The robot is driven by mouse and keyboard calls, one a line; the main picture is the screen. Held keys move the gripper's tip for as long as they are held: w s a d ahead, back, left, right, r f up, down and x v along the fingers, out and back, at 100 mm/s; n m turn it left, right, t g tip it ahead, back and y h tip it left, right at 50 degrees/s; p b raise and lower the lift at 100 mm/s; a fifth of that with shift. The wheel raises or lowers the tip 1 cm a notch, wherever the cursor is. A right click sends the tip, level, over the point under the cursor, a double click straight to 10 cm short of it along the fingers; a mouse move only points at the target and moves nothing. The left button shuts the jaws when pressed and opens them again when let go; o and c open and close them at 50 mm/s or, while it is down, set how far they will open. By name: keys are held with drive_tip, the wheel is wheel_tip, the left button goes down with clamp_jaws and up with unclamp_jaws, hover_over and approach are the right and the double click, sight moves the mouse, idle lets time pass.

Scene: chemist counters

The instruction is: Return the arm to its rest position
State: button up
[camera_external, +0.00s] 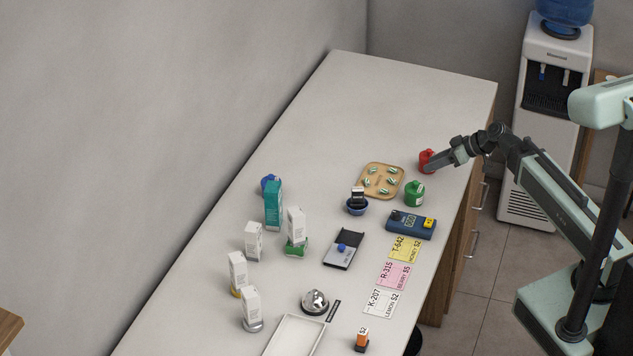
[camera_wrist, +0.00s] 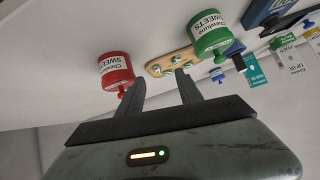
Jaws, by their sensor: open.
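My gripper (camera_external: 432,167) reaches over the right edge of the counter (camera_external: 400,90), close to a red sweets jar (camera_external: 426,158). In the wrist view my gripper (camera_wrist: 163,88) shows two dark fingers spread apart with nothing between them. The red jar (camera_wrist: 115,72) is by the tip of the left finger there; I cannot tell whether they touch. A green sweets jar (camera_wrist: 211,38) stands beyond the right finger. The arm is stretched out from my base at the right.
A wooden tray (camera_external: 398,169) with green-and-white sweets and the green jar (camera_external: 414,194) stand near the gripper. A blue device (camera_external: 400,221), price cards (camera_external: 392,275), a bell (camera_external: 314,301) and several boxes lie toward the front. The counter's far end is clear. A water cooler (camera_external: 540,130) stands behind.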

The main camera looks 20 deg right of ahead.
drive_tip(key=d+m+h, duration=0.1)
drive_tip(key=d, duration=0.1)
drive_tip(key=d+f+m, duration=0.1)
drive_tip(key=d, duration=0.2)
drive_tip(key=d+h, duration=0.1)
drive_tip(key=d, duration=0.2)
drive_tip(key=shift+s+f+m+h+p, duration=0.25)
drive_tip(key=shift+f+m+h+p, duration=0.05)
drive_tip(key=shift+f+m, duration=0.1)
drive_tip(key=s+d, duration=0.1)
drive_tip(key=d+f+m+g+h, duration=0.1)
drive_tip(key=d, duration=0.1)
drive_tip(key=s+d+f+m+h, duration=0.1)
drive_tip(key=d, duration=0.1)
drive_tip(key=shift+s+f+g, duration=0.2)
drive_tip(key=shift+s+g, duration=0.1)
drive_tip(key=shift+g, duration=0.1)
drive_tip(key=s+f+m+g+h, duration=0.1)
drive_tip(key=s+f+g, duration=0.1)
drive_tip(key=s, duration=0.4)
drive_tip(key=s+a+f+m+g+h, duration=0.1)
drive_tip(key=s+f+g+h, duration=0.1)
drive_tip(key=s, duration=0.5)
drive_tip(key=shift+a+f+m+g+b, duration=0.2)
drive_tip(key=shift+a+m+g+b, duration=0.15)
drive_tip(key=shift+g, duration=0.25)
